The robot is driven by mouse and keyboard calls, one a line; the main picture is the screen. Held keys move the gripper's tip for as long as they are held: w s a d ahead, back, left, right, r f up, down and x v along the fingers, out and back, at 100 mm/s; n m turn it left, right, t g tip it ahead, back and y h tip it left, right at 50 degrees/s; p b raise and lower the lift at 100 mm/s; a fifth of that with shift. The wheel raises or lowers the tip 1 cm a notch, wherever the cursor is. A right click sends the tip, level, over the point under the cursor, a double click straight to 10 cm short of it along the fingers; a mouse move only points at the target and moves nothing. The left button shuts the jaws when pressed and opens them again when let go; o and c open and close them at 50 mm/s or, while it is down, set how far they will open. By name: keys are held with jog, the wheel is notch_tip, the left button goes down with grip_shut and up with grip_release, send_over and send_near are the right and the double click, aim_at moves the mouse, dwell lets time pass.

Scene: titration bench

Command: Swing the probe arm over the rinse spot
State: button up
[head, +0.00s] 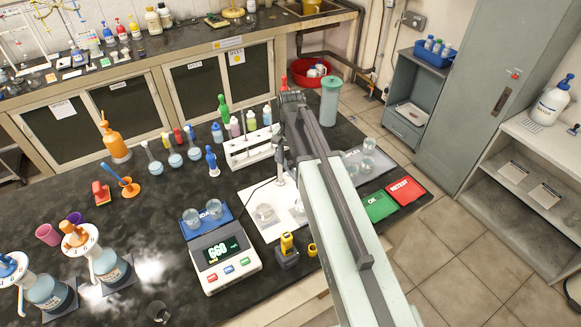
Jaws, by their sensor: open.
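A light grey upright piece, which seems to be part of the probe arm (280,178), stands at the back of a white plate (259,229) on the black bench; a thin cable runs from it to the left. Which spot is the rinse spot I cannot tell for sure. My arm comes from the lower right, and its end, with my gripper (285,152), is beside the top of the probe arm. My gripper is open but mostly hidden behind my own links, so I cannot tell whether it touches the probe arm.
A meter (223,263) reading 660 stands front left of the plate, with a yellow-and-black item (287,252) beside it. A white rack (249,149) of bottles stands behind. Green (379,206) and red (405,190) pads lie right of my arm. Bottles and flasks fill the left.

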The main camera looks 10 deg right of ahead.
grip_shut()
dwell(1.4)
